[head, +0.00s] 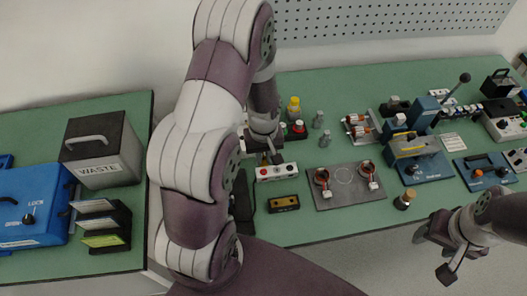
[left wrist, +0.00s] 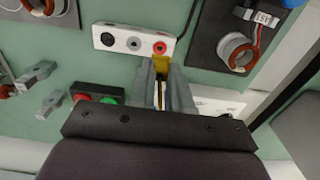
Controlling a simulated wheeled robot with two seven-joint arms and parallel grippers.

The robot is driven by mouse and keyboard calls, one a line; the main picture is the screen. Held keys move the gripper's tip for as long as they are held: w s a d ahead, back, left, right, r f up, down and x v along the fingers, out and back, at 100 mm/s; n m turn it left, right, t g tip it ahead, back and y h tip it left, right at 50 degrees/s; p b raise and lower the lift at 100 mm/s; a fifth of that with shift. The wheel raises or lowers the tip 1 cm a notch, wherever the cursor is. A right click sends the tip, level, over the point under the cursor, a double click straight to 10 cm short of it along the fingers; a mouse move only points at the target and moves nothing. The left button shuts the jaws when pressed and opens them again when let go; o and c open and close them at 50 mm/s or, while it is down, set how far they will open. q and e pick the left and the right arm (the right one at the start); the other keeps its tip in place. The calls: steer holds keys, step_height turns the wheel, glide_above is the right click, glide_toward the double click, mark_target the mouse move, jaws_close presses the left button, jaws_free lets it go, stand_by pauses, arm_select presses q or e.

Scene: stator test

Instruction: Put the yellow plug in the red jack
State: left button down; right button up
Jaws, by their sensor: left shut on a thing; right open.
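A white jack panel (left wrist: 128,42) lies on the green bench, with a red jack (left wrist: 160,48) at its right end in the left wrist view, then a grey and a black one. In the head view the panel (head: 279,175) is just below my left gripper (head: 271,157). In the left wrist view my left gripper (left wrist: 165,80) is shut on the yellow plug (left wrist: 163,64), whose tip appears right beside the red jack. I cannot tell whether it touches or has entered. My right gripper (head: 440,257) is open and empty, off the bench's front edge.
A dark plate with copper coils (head: 343,184) lies right of the panel. A small black and yellow block (head: 284,203) is in front. A red and green button box (left wrist: 97,95) and metal pieces stand behind. A waste box (head: 101,150) is on the left bench.

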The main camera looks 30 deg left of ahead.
mark_target(264, 165)
arm_select(q)
step_height(264, 165, down, 2)
steer(key=shift+f+b, duration=0.25)
steer(key=shift+b, duration=0.25)
steer(key=shift+f, duration=0.2)
stand_by(0.3)
steer(key=shift+f, duration=0.45)
stand_by(0.5)
steer(key=shift+f, duration=0.15)
steer(key=shift+f, duration=0.15)
steer(key=shift+f, duration=0.15)
steer(key=c, duration=1)
jaws_free()
